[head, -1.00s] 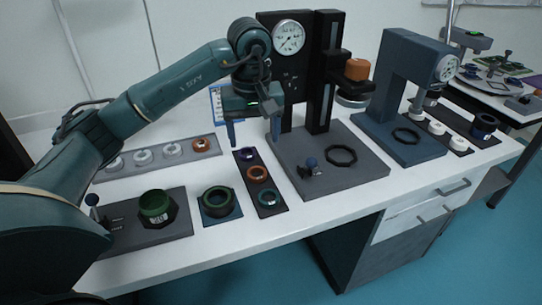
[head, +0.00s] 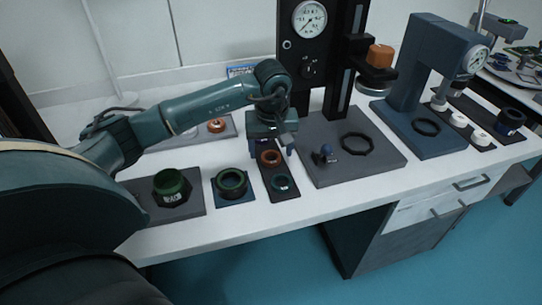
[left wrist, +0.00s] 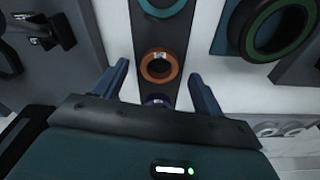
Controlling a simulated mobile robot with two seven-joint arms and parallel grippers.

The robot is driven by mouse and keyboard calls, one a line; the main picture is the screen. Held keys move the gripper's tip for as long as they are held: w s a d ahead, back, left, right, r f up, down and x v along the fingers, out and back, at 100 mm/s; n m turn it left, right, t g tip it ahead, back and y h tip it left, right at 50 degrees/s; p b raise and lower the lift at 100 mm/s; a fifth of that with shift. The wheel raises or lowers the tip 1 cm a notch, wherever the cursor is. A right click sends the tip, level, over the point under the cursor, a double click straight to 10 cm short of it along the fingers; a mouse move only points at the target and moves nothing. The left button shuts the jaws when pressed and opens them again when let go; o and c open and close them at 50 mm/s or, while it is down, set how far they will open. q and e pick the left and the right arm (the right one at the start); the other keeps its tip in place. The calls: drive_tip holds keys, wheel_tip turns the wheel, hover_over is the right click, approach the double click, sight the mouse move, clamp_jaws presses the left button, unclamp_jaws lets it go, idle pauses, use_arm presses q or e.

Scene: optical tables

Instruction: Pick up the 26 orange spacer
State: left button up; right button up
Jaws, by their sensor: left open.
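An orange spacer ring (head: 269,157) lies flat on a dark narrow strip (head: 283,196), between a teal ring (head: 281,183) in front and a purple ring behind. The left wrist view shows the orange spacer (left wrist: 159,66) with a small white label, too small to read. My left gripper (head: 271,151) is open and empty above the strip, pointing down. In the wrist view its fingertips (left wrist: 158,70) appear on either side of the orange spacer, without visible contact. The purple ring (left wrist: 155,100) is partly hidden by the gripper body. My right gripper is out of view.
A green ring (head: 231,183) on a blue plate and a dark green part (head: 171,186) stand left of the strip. The gauge stand's grey base (head: 385,163) is close on the right.

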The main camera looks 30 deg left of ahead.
use_arm(q)
drive_tip(key=shift+w+f, duration=0.1)
drive_tip(key=shift+f, duration=0.65)
drive_tip(key=shift+c, duration=0.4)
drive_tip(key=c, duration=1)
drive_tip(key=shift+r, duration=0.1)
